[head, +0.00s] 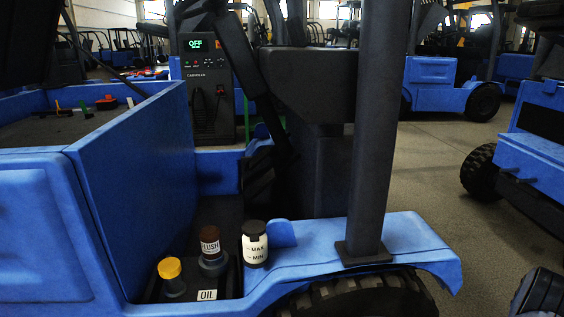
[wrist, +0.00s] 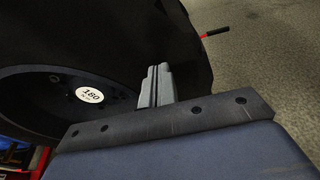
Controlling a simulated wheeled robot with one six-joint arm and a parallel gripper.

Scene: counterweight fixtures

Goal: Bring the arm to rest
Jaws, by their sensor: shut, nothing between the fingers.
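My gripper (wrist: 157,86) shows in the wrist view, its two grey fingers pressed together with nothing between them. They point up in the picture, in front of a large dark wheel (wrist: 125,45). The wheel has a round white label (wrist: 89,95) reading 180. I cannot tell whether the fingers touch the wheel or stand apart from it. I cannot make out my gripper in the head view.
In the head view a blue truck has an oil bay with a yellow cap (head: 169,268), a brown FLUSH cap (head: 209,238) and a white MAX/MIN reservoir (head: 255,248). A dark post (head: 374,130) rises from its fender. Open floor (head: 440,165) lies to the right.

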